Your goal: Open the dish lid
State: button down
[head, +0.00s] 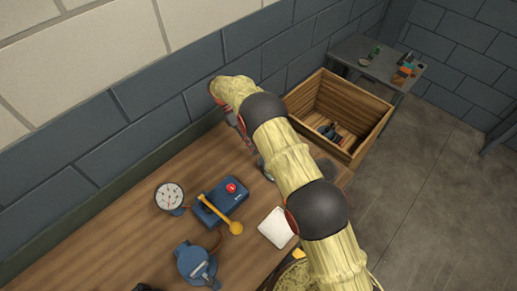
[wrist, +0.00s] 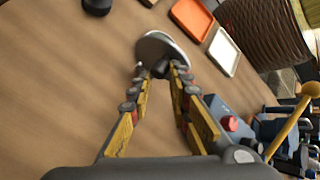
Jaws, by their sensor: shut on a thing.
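In the wrist view, a round silvery dish lid (wrist: 163,45) with a dark knob is at the tips of my gripper (wrist: 160,72). The two yellow and grey fingers reach it from both sides and are shut on the knob. The lid looks tilted. Whether it touches a dish beneath cannot be told, and no dish body shows clearly. In the head view, my arm hides most of the gripper and the lid.
On the wooden table are a blue box with a red button (head: 231,188) and yellow lever (head: 222,215), a gauge (head: 169,196), a blue device (head: 197,264) and a white tray (head: 277,227). An orange tray (wrist: 192,18) lies nearby. A wooden crate (head: 372,135) stands beyond.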

notch_tip(320, 180, down, 3)
jog(key=shift+w+d+r+g, duration=0.1)
jog(key=shift+d+g, duration=0.05)
jog(key=shift+g, duration=0.15)
jog(key=shift+w+g+h+b, duration=0.15)
jog(key=shift+g+h+b, duration=0.15)
jog(key=shift+h+b, duration=0.2)
jog(key=c, duration=2.1)
grip_release()
jog(key=shift+o, duration=1.3)
jog(key=shift+w+d, duration=0.15)
jog(key=shift+d, duration=0.15)
jog(key=shift+o, duration=0.6)
jog(key=shift+a, duration=0.15)
